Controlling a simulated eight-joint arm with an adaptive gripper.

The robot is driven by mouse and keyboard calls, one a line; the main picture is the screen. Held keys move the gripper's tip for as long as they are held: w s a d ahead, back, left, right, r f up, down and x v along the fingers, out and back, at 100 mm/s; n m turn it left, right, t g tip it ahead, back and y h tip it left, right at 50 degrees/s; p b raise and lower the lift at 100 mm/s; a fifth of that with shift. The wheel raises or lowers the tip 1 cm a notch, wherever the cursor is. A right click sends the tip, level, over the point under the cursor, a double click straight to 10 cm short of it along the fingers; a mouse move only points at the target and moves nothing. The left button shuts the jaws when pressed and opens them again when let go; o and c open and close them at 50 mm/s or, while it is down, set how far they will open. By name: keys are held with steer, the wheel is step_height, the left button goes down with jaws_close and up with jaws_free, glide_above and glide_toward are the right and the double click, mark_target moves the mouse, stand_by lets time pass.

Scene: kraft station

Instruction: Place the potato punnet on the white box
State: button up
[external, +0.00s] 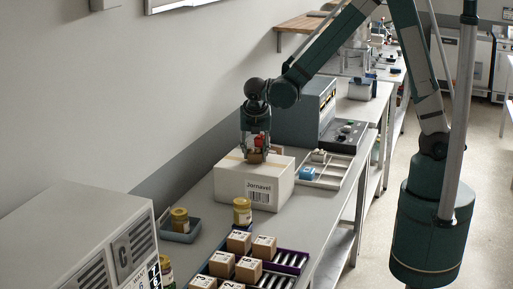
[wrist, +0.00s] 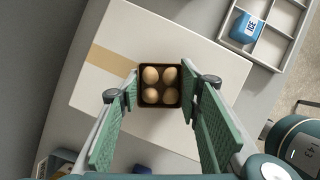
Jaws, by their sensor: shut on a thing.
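The potato punnet, a small dark brown tray (wrist: 160,66) holding several tan potatoes (wrist: 151,76), sits between my fingers in the wrist view. My gripper (wrist: 161,90) is shut on it, one green finger at each side. In the external view my gripper (external: 256,148) points down over the white box, with the punnet (external: 256,158) small and brown at its tips. The white box (external: 230,186) has a tan tape strip and a label reading Jarnavel. Its top (wrist: 212,72) lies under the punnet in the wrist view. I cannot tell whether the punnet touches it.
A divided tray (external: 333,171) with a blue ICE block (external: 308,174) is beside the box. A grey machine (external: 310,110) stands behind. In front are a yellow jar (external: 242,211), a blue tray (external: 180,231) with another jar, and several small cartons (external: 239,242). The box top around the punnet is clear.

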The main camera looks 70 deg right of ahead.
steer(key=shift+f, duration=0.15)
steer(key=o, duration=1)
steer(key=shift+c, duration=0.2)
steer(key=shift+r, duration=0.2)
steer(key=v, duration=1.2)
